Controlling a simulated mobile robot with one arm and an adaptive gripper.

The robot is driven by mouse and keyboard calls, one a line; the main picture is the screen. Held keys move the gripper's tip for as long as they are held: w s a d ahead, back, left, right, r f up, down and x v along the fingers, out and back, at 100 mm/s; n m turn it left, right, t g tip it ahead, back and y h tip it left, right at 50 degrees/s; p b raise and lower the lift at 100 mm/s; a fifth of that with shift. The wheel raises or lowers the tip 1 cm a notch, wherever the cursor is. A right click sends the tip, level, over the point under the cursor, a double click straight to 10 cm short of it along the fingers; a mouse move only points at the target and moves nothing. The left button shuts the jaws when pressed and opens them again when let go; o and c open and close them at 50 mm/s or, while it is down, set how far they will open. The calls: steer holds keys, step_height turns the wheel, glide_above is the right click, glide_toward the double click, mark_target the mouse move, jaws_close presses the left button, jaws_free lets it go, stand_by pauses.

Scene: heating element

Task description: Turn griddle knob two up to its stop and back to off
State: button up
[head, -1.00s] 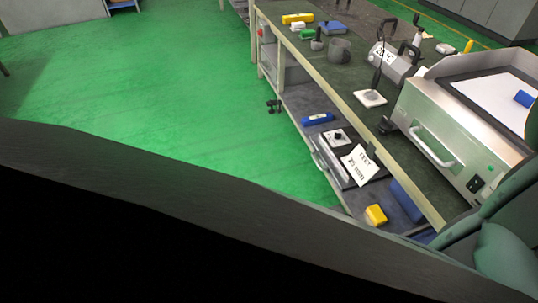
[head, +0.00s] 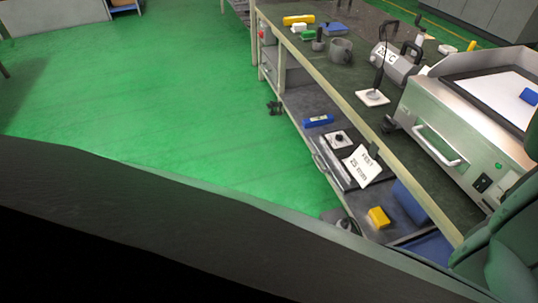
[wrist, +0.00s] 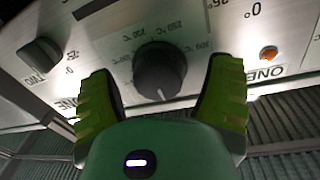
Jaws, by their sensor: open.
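In the wrist view a round black knob (wrist: 160,70) with a pale pointer mark sits on the metal panel. Printed temperature figures ring it. My gripper (wrist: 163,78) is open, with one yellow-green finger on each side of the knob; I cannot tell whether either touches it. A second black knob (wrist: 40,58) is at the left. In the head view the griddle (head: 455,125) stands on the bench at the right, partly behind my green arm. My gripper is not visible there.
An orange lamp (wrist: 268,55) is right of the knob. The griddle's side has a pale handle (head: 436,147). A small pot (head: 340,50) and a grey cylindrical device (head: 400,65) stand further along the bench. The green floor (head: 170,110) at left is clear.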

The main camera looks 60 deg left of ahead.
steer(key=c, duration=1.2)
steer(key=shift+c, duration=0.3)
